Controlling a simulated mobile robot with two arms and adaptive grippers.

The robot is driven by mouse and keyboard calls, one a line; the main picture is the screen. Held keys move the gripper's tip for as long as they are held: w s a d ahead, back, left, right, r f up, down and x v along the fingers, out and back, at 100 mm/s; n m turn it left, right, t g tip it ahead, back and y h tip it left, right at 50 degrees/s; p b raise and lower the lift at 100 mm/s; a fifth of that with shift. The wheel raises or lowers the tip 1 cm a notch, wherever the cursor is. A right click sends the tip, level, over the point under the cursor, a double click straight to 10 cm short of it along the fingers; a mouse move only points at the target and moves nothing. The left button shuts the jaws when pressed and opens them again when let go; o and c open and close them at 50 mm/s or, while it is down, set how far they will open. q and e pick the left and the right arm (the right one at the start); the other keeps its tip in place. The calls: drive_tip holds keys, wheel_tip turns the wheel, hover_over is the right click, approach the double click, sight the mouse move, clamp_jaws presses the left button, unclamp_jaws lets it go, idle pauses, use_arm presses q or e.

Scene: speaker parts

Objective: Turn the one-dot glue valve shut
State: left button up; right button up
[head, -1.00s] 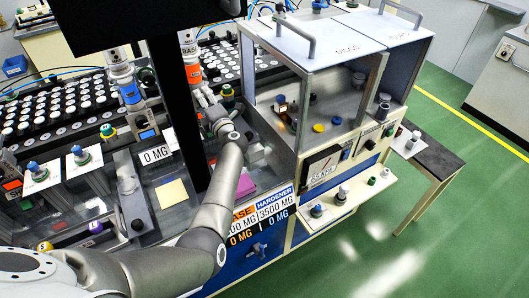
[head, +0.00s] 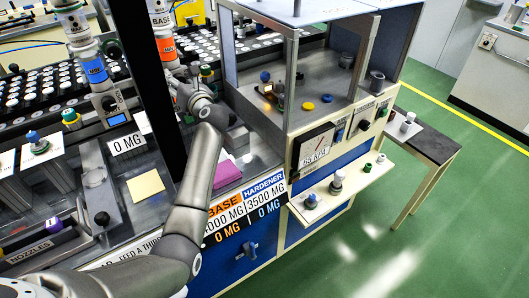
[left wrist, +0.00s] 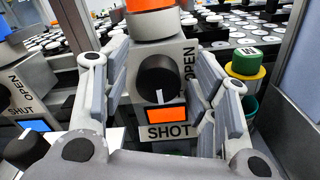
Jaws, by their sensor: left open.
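A glue valve with a round black knob (left wrist: 158,80) sits under an orange-banded bottle (left wrist: 150,22) in the left wrist view. The knob's white mark points down toward the orange panel (left wrist: 167,117) and the lower label. OPEN is printed at its right. My left gripper (left wrist: 155,88) is open, with one finger on each side of the knob; contact cannot be told. In the head view, the gripper (head: 187,92) is below the orange BASE bottle (head: 165,46). I cannot make out any dots. My right gripper is not in view.
A second valve with a black knob (left wrist: 3,97) and blue panel (left wrist: 35,125) stands at the left. A green-and-yellow capped vial (left wrist: 245,62) is close to the right finger. A framed cabinet (head: 290,75) stands right of my arm, with a gauge (head: 317,145) on its front.

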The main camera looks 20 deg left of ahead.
use_arm(q)
drive_tip(key=n+b, duration=0.2)
drive_tip(key=b, duration=0.1)
drive_tip(key=n+b, duration=0.1)
drive_tip(key=n, duration=0.1)
drive_tip(key=shift+f, duration=0.25)
drive_tip(key=s+d+r+m+t+h+b, duration=0.1)
drive_tip(key=s+d+r+m+t, duration=0.2)
drive_tip(key=s+d+m+t, duration=0.3)
drive_tip(key=s+d+r+m+t+h, duration=0.1)
drive_tip(key=s+d+r+m+t, duration=0.2)
drive_tip(key=s+d+m, duration=0.4)
drive_tip(key=s+d+f+m+h, duration=0.1)
drive_tip(key=d+f+m+h, duration=0.3)
drive_tip(key=d+m+h, duration=0.4)
drive_tip(key=s+d+f+m+h, duration=0.1)
drive_tip(key=d+f+m+h, duration=0.3)
drive_tip(key=d+m+h, duration=0.4)
drive_tip(key=shift+s+d+f+m+h, duration=0.25)
drive_tip(key=shift+m+h, duration=1.05)
drive_tip(key=shift+m, duration=2)
drive_tip(key=shift+r, duration=0.1)
